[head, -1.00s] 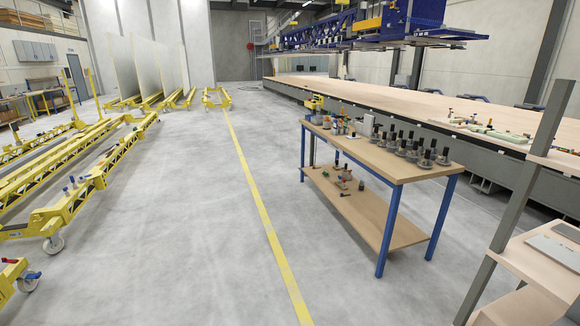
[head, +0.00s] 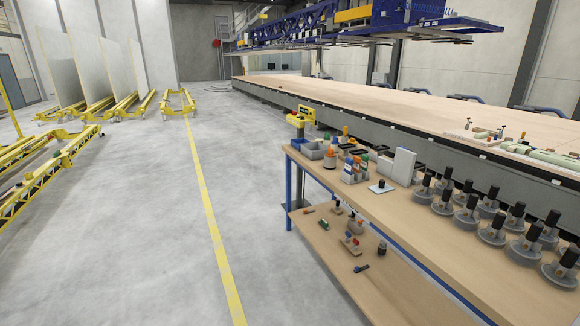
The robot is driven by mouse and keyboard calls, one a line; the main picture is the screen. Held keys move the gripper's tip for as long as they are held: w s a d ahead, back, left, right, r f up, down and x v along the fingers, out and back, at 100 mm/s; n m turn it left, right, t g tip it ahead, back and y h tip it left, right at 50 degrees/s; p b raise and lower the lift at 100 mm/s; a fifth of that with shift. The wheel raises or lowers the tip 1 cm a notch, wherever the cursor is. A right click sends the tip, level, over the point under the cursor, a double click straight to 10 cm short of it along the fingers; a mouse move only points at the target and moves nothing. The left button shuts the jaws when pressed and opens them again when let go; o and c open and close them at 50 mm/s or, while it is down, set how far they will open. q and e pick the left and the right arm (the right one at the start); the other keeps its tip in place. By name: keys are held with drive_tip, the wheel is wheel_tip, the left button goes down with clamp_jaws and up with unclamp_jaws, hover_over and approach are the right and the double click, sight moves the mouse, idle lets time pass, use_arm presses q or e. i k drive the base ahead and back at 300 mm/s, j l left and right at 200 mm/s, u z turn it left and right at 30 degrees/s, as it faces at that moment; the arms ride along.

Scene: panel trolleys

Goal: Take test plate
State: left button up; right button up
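A small pale flat plate (head: 388,189) with a dark knob on it lies on the top of the blue-legged workbench (head: 330,187), near its left edge. It looks like the test plate, but I cannot tell for sure at this size. It lies in front of a white box (head: 404,166) and beside a holder with coloured bottles (head: 355,170). Neither of my grippers is in view.
Several suction cups with black handles (head: 492,232) crowd the bench's right part. Small tools lie on the lower shelf (head: 335,250). A long wooden-topped table (head: 400,110) runs behind. Yellow trolleys (head: 50,170) stand left. The grey floor (head: 130,240) is clear around the yellow line.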

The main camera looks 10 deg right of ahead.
sight(382, 187)
drive_tip(key=i+z, duration=0.15)
drive_tip(key=i, duration=0.3)
drive_tip(key=i+j+z, duration=0.1)
drive_tip(key=i, duration=0.35)
drive_tip(key=i+j+z, duration=0.15)
drive_tip(key=i, duration=0.3)
drive_tip(key=i+j+z, duration=0.15)
drive_tip(key=i, duration=0.3)
drive_tip(key=i+j+z, duration=0.3)
drive_tip(key=i+z, duration=0.15)
drive_tip(key=i+j+z, duration=0.35)
drive_tip(key=z, duration=0.15)
drive_tip(key=i+j+z, duration=0.25)
drive_tip(key=j+z, duration=0.2)
drive_tip(key=j, duration=0.2)
